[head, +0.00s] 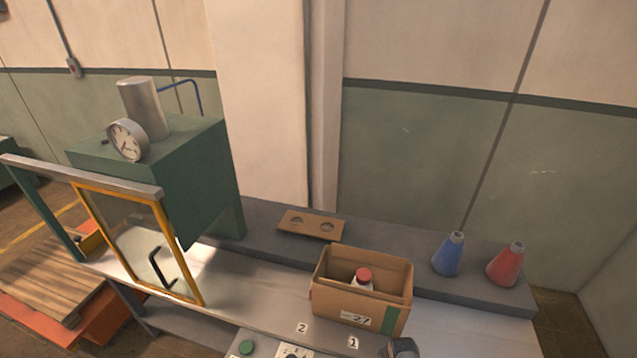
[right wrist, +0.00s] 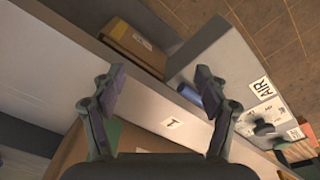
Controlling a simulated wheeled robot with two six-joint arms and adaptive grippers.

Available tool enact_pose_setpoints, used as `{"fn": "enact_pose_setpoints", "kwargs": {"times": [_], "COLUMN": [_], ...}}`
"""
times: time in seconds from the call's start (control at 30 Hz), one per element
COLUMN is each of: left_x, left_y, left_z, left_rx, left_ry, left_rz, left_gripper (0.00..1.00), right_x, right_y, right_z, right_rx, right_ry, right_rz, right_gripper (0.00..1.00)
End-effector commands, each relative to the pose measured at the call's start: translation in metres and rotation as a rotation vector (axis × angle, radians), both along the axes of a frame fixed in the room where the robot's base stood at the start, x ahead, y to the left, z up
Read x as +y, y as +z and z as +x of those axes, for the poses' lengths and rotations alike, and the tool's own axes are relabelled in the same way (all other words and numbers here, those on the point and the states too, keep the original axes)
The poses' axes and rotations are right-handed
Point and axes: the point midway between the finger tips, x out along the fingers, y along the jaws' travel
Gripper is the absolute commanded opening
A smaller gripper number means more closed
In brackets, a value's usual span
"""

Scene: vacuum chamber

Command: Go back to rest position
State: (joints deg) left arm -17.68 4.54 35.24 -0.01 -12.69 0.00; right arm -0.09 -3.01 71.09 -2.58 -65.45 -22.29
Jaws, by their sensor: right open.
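My right gripper (right wrist: 160,85) shows in the right wrist view with its two fingers spread wide and nothing between them. It is above the bench, near the white label "1" (right wrist: 172,124) and a small blue cylinder (right wrist: 212,98) by the right finger. In the head view a dark grey part (head: 402,347) shows at the bottom edge, right of the label "1" (head: 353,342); I cannot tell whether it is my gripper. My left gripper is in neither view.
An open cardboard box (head: 333,293) holding a red-capped bottle (head: 363,278) stands on the bench. Behind are a holed board (head: 311,231), a blue cone (head: 449,254) and a red cone (head: 506,265). The green chamber (head: 205,175) has a yellow-framed glass door (head: 197,290). A control panel (head: 262,347) is in front.

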Motion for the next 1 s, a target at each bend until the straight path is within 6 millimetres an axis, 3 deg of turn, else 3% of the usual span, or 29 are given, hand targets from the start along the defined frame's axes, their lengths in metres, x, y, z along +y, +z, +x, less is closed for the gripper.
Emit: {"fn": "enact_pose_setpoints", "kwargs": {"times": [0.03, 0.17, 0.23, 0.3, 0.4, 0.5, 0.63, 1.0], "left_x": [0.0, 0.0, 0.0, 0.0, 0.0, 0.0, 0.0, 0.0], "left_y": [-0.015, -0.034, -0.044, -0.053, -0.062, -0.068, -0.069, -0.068], "left_z": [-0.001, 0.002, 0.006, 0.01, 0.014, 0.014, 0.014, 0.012], "left_rx": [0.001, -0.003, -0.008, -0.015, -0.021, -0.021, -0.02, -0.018], "left_ry": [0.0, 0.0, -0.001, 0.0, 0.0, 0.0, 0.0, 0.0], "left_rz": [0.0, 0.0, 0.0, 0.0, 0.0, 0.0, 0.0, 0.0], "left_gripper": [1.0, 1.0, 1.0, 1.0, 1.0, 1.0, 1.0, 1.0], "right_x": [-0.008, -0.028, -0.041, -0.054, -0.07, -0.081, -0.087, -0.087], "right_y": [-0.045, -0.129, -0.168, -0.199, -0.228, -0.242, -0.247, -0.246], "right_z": [-0.028, -0.1, -0.146, -0.191, -0.248, -0.286, -0.309, -0.31], "right_rx": [0.016, 0.016, 0.015, 0.011, 0.003, -0.006, -0.013, -0.016], "right_ry": [-0.034, -0.134, -0.191, -0.246, -0.309, -0.352, -0.378, -0.38], "right_rz": [-0.007, -0.018, -0.025, -0.031, -0.039, -0.045, -0.047, -0.047], "right_gripper": [0.74, 0.74, 0.74, 0.74, 0.74, 0.74, 0.74, 0.74]}}
